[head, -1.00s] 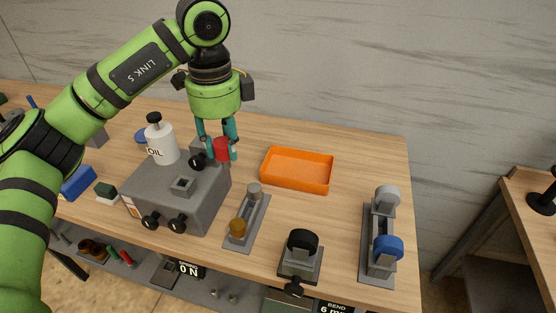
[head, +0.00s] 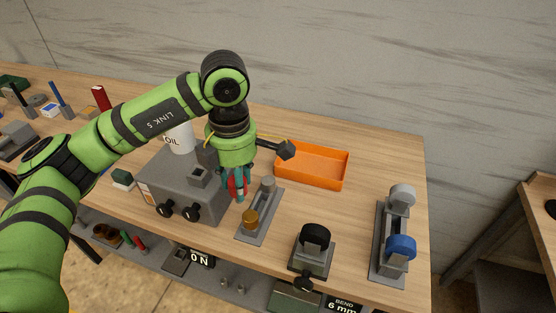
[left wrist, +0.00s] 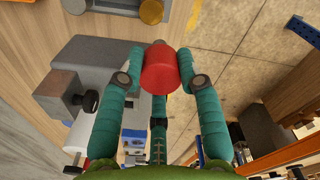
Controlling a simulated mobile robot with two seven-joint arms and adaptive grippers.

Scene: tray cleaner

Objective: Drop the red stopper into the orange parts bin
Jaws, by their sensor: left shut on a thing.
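The red stopper (head: 233,187) is held between the teal fingers of my left gripper (head: 236,185); it shows plainly in the left wrist view (left wrist: 160,70), gripped between the fingertips (left wrist: 160,80). In the head view the fingers cover much of it. The gripper points down, in front of the grey machine's right side and left of the orange parts bin. The orange parts bin (head: 338,181) lies on the table to the right and behind the gripper, and looks empty. My right gripper is in neither view.
A grey fixture with a brass cylinder (head: 250,218) is just right of the gripper. A black-knobbed fixture (head: 312,258) and a blue-wheeled fixture (head: 398,248) stand farther right.

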